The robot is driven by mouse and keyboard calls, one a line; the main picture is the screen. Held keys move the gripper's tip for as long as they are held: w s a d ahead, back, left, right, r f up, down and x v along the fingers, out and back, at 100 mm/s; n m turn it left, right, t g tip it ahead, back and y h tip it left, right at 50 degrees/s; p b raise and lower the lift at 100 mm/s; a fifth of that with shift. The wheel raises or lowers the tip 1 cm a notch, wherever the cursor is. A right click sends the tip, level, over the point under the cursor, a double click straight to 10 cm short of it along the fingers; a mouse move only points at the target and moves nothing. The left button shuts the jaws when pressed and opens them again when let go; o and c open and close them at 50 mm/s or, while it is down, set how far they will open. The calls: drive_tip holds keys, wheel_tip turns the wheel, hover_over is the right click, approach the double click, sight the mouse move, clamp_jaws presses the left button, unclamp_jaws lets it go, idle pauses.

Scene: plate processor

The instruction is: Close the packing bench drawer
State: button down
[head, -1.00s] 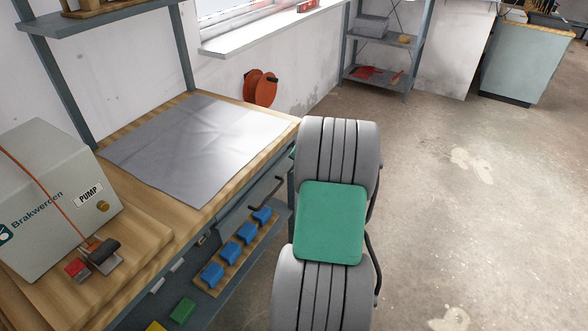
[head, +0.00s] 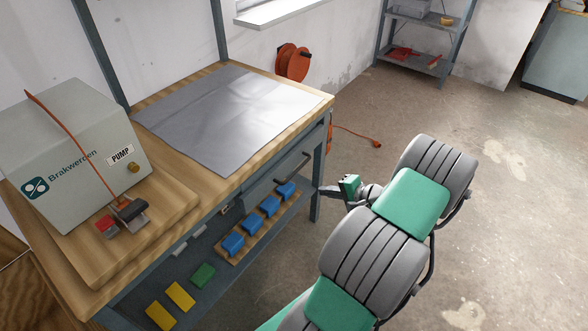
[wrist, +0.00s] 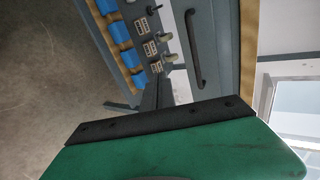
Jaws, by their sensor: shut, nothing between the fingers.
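The packing bench has a wooden top (head: 312,112) with a grey mat (head: 232,118) on it. Its grey drawer (head: 262,187) is under the front edge, with a dark bar handle (head: 292,168). How far the drawer stands out is hard to tell. In the wrist view the black handle (wrist: 194,50) runs along the grey drawer front (wrist: 218,48). My gripper (head: 325,192) is shut and empty, low in front of the bench's right end, apart from the handle. In the wrist view my green and black hand fills the bottom, and the fingertips cannot be made out.
Blue bins (head: 268,206) stand in a row on the lower shelf, with green and yellow blocks nearby. A pump box (head: 75,150) stands on the bench at left. An orange cable reel (head: 292,62) is by the wall. The floor at right is open.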

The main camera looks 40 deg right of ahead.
drive_tip(key=n+t+y, duration=0.1)
drive_tip(key=t, duration=0.1)
approach(285, 162)
drive_tip(key=s+f, duration=0.2)
drive_tip(key=s, duration=0.1)
drive_tip(key=shift+t, duration=0.3)
drive_tip(key=x, duration=0.9)
drive_tip(key=shift+w+d, duration=0.25)
drive_tip(key=shift+d, duration=0.1)
drive_tip(key=w, duration=0.2)
drive_tip(key=w+a+b, duration=0.1)
drive_tip(key=w, duration=0.1)
drive_tip(key=shift+w+a, duration=0.15)
drive_tip(key=shift+w, duration=0.2)
drive_tip(key=shift+r, duration=0.15)
